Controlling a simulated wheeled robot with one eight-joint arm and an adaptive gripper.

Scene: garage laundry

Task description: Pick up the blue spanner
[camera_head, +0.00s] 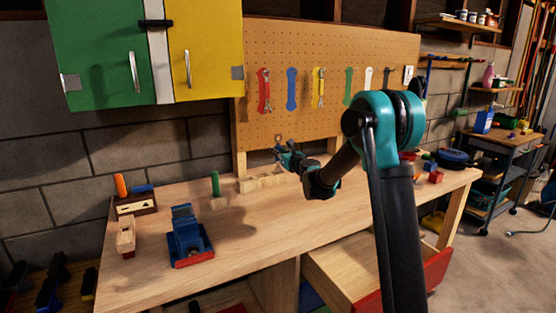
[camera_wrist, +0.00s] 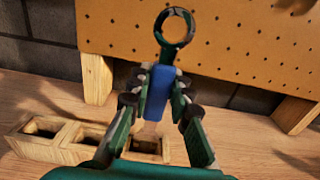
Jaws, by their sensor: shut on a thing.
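The blue spanner (camera_wrist: 160,92) stands between my fingers in the wrist view. Its handle is blue and a shiny ring end (camera_wrist: 160,36) sticks up past the fingertips. My gripper (camera_wrist: 160,88) is shut on the handle. In the head view my gripper (camera_head: 284,150) is above the back of the workbench (camera_head: 290,212), in front of the pegboard's lower edge. The spanner's lower end is hidden by the gripper. A flat blue spanner shape (camera_head: 291,88) shows on the pegboard (camera_head: 340,50).
A wooden block with square holes (camera_head: 262,183) lies below my gripper; it also shows in the wrist view (camera_wrist: 42,136). Red (camera_head: 264,90) and yellow (camera_head: 319,87) spanners hang on the board. A blue vise (camera_head: 188,238) stands front left. A drawer (camera_head: 360,268) is open at the front.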

